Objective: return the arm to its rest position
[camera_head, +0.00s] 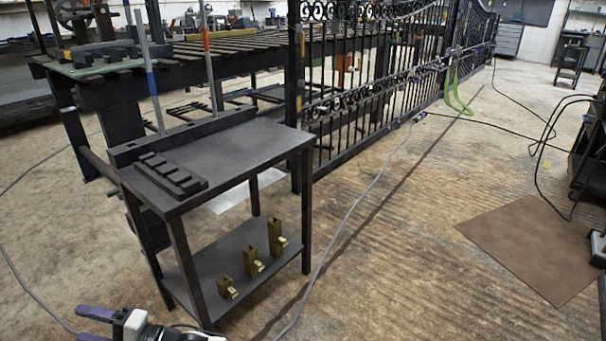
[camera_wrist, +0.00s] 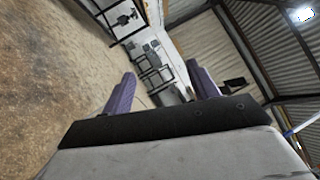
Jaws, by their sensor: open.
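My gripper (camera_head: 93,325) shows at the bottom left edge of the head view, low and in front of the dark metal table (camera_head: 262,137). Its two purple fingers are spread apart with nothing between them. The fingers also show in the wrist view (camera_wrist: 162,88), apart and empty, with the far workshop wall and roof beyond them. In the head view only the end of my arm shows at the bottom edge; the rest is out of frame.
A slotted black block (camera_head: 170,176) lies on the table's top. Three brass-coloured pieces (camera_head: 254,262) stand on its lower shelf (camera_head: 240,291). A black scroll gate (camera_head: 365,80) stands behind. A grey cable (camera_head: 352,208) crosses the floor. A brown mat (camera_head: 535,245) lies right.

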